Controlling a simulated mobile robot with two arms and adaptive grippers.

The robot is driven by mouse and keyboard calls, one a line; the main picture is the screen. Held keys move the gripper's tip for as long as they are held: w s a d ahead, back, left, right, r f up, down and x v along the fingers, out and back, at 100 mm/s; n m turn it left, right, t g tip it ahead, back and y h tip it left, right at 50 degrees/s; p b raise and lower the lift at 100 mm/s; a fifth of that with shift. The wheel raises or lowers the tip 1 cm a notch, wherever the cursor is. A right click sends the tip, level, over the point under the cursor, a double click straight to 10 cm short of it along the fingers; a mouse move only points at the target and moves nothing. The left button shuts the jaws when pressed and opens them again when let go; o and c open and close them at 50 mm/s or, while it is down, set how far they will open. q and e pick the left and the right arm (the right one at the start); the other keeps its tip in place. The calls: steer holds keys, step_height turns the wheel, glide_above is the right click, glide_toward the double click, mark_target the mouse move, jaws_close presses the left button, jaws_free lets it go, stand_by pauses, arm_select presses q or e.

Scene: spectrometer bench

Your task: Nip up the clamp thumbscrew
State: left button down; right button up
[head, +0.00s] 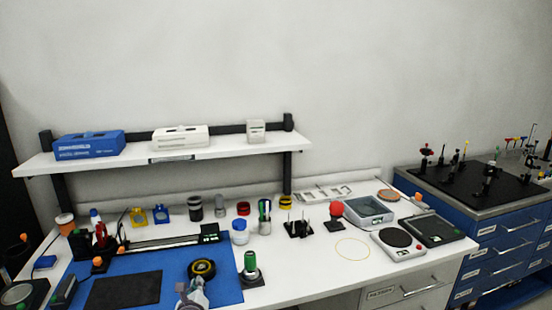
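My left gripper (191,290) shows small and grey at the bottom edge, over the front of the blue mat (225,290). The fingers are too small to read as open or shut. I cannot tell which knob, if any, is the clamp thumbscrew. My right gripper is not in view.
Jars, a red-topped stand (336,213), a grey tray (370,211) and a round-plate device (397,241) fill the bench's back and right. A shelf (170,155) spans above. A dark pad (124,291) lies flat on the mat.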

arm_select(q)
steer(key=shift+s+a+f+p, duration=0.1)
steer(key=shift+s+f+p, duration=0.1)
steer(key=shift+p, duration=0.1)
steer(key=shift+s, duration=0.2)
steer(key=p+v, duration=0.1)
steer(key=v, duration=0.2)
steer(key=p+v, duration=0.1)
steer(key=v, duration=0.1)
steer(key=shift+d+f+p, duration=0.2)
steer(key=shift+d+p, duration=0.1)
steer(key=shift+d, duration=0.05)
steer(key=shift+s, duration=0.1)
